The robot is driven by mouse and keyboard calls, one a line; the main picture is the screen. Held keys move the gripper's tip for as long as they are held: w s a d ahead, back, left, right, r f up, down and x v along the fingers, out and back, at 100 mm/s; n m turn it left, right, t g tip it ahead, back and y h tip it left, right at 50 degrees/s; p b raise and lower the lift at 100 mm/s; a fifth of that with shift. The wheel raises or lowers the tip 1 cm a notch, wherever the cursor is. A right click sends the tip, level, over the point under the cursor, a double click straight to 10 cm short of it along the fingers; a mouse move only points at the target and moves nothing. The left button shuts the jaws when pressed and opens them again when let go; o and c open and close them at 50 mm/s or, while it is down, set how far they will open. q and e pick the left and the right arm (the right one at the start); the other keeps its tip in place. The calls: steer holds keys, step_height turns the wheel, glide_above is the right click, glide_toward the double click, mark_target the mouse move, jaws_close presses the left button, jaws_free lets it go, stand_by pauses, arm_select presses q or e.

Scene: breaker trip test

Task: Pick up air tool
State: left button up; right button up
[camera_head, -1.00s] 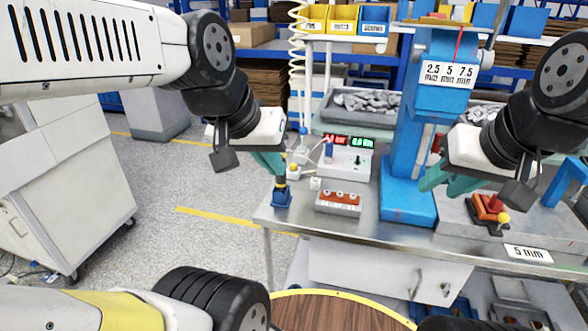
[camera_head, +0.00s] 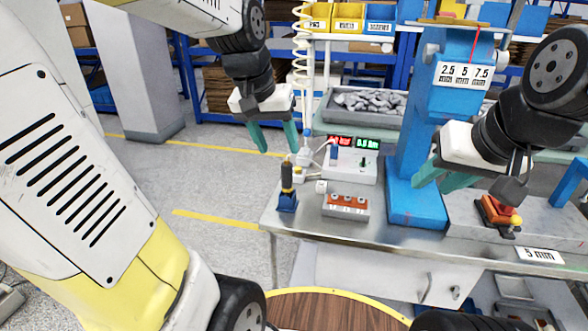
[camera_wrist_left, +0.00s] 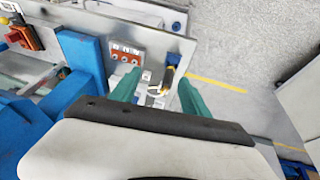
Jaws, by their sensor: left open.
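The air tool (camera_head: 287,178) is a slim black and yellow handle standing upright in a small blue holder (camera_head: 286,202) at the bench's left front corner. It also shows in the left wrist view (camera_wrist_left: 168,78), between the fingertips in the picture. My left gripper (camera_head: 280,150) is open and empty, with its teal fingers pointing down above and behind the tool in the head view, apart from it. My right gripper (camera_head: 436,183) hangs in front of the blue press column; its teal fingers look apart with nothing seen between them.
A control box with lit displays (camera_head: 352,158) and an orange-fronted terminal block (camera_head: 345,205) stand right of the tool. A blue press (camera_head: 413,205) rises beyond them. A coiled hose (camera_head: 302,60) hangs behind. The floor left of the bench is clear.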

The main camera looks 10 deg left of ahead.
arm_select(q)
steer(key=g, duration=0.2)
glide_toward(288, 163)
steer(key=s+d+f, duration=0.2)
steer(key=s, duration=0.2)
steer(key=shift+g+y, duration=0.8)
steer(key=w+f, duration=0.1)
steer(key=f, duration=0.1)
steer(key=w+f, duration=0.4)
steer(key=shift+a+f, duration=0.15)
steer(key=shift+a, duration=0.15)
steer(key=shift+w+f, duration=0.2)
steer(key=shift+f, duration=0.05)
step_height(288, 163, down, 8)
steer(key=shift+s+a+r, duration=0.1)
steer(key=shift+s+a, duration=0.05)
steer(key=shift+c, duration=0.2)
jaws_close()
